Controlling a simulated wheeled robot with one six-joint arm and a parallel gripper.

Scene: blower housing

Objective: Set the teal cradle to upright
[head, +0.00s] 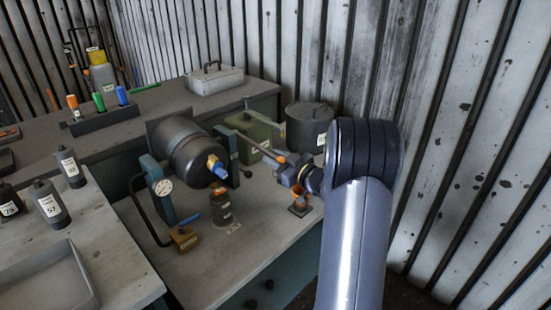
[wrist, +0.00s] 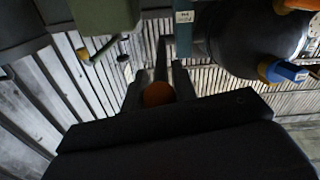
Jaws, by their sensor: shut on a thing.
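The teal cradle (head: 160,192) stands on the bench, with a round gauge on its near post. A dark drum (head: 190,150) lies on its side in it, its end with a yellow and blue fitting (head: 217,168) facing the front right. A grey lever (head: 245,140) runs from the cradle's far post to an orange knob (head: 281,158). My gripper (head: 284,165) is shut on this knob. In the wrist view the orange knob (wrist: 158,94) sits between my fingers, and the drum (wrist: 250,40) is at upper right. The fingers partly hide the knob.
A green canister (head: 258,135) and a dark pot (head: 308,125) stand close behind the lever. A small orange part on a dark base (head: 299,208) stands below my gripper. A labelled bottle (head: 222,207) and a brown block (head: 185,238) are in front of the drum.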

